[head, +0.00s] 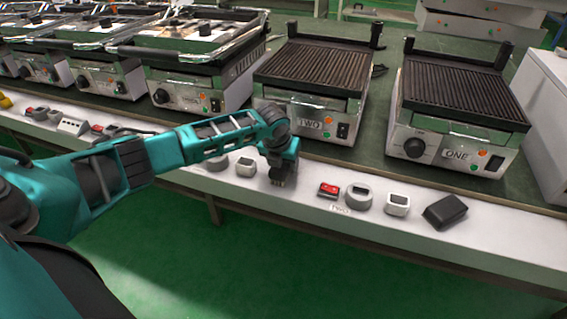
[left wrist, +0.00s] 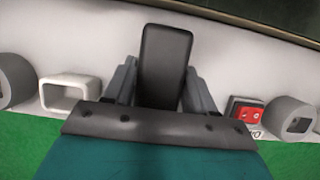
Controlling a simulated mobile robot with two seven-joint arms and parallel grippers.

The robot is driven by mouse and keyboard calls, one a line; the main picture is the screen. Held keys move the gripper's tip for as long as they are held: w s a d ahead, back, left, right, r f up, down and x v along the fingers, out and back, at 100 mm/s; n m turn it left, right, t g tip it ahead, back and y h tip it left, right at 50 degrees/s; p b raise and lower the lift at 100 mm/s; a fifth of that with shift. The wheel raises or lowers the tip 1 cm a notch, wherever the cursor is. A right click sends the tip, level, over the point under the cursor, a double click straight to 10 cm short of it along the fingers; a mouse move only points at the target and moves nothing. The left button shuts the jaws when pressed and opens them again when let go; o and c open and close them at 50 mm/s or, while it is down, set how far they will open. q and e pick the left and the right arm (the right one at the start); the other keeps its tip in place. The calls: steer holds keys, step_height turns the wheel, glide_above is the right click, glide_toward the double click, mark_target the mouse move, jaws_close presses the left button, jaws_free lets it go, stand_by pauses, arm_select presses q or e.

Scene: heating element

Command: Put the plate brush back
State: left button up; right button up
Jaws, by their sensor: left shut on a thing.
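My left gripper (head: 283,182) points down at the front white ledge, below the grill marked TWO. In the left wrist view the gripper (left wrist: 155,90) is shut on a dark, rounded rectangular block, the plate brush (left wrist: 165,60), with a finger on each side. The brush is at or just above the white ledge; I cannot tell whether it touches. In the head view the gripper hides most of it. A similar black block (head: 445,211) lies on the ledge to the right, below grill ONE. My right gripper is not in view.
Grill TWO (head: 315,75) and grill ONE (head: 465,90) stand behind the ledge (head: 400,240). Left of the gripper is a white square ring (head: 246,167). Right of it are a red switch (head: 328,190), a round grey ring (head: 358,197) and another square ring (head: 397,204).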

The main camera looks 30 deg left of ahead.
arm_select(q)
steer(key=shift+f, duration=0.1)
steer(key=o, duration=1)
